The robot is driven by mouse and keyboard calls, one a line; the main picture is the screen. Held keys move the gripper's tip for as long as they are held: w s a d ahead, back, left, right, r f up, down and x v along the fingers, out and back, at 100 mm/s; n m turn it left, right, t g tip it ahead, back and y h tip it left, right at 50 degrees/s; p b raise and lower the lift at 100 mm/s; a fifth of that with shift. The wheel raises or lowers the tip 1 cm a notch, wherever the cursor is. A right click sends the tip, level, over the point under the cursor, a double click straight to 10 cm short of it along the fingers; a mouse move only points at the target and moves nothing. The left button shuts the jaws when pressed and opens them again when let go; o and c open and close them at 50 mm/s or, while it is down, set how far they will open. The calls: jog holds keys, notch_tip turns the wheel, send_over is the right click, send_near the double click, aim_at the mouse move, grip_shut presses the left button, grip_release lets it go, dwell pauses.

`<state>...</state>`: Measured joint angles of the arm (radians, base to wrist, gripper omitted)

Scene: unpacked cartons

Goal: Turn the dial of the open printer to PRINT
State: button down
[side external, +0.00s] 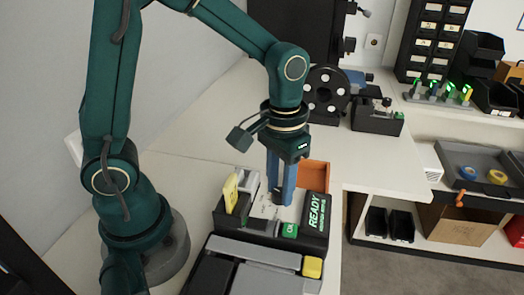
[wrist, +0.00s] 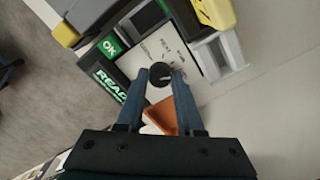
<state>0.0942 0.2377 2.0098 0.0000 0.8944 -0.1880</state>
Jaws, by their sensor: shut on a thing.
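The open printer (side external: 318,240) is a dark case with a green READY display (side external: 316,213), a green OK button (side external: 290,230) and a pale panel inside. In the wrist view its pale panel (wrist: 184,50) carries a round black dial (wrist: 160,71) with small printed labels around it, too small to read. My gripper (side external: 281,202) points down over the panel; its blue fingers hide the dial in the side view. In the wrist view my gripper (wrist: 160,74) has a fingertip on either side of the dial and is shut on it. Which label the dial points to cannot be told.
A yellow tab (side external: 231,193) stands upright at the printer's left side. An orange tray (side external: 318,174) sits just behind it. A yellow block (side external: 312,267) is at the front by a grey lid. A black reel (side external: 326,93) stands farther back.

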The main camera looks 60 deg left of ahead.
jog(key=m, duration=1.2)
jog(key=shift+m, duration=0.4)
dwell(0.3)
jog(key=c, duration=0.5)
grip_release()
jog(key=shift+c, duration=0.2)
jog(key=shift+r, duration=0.1)
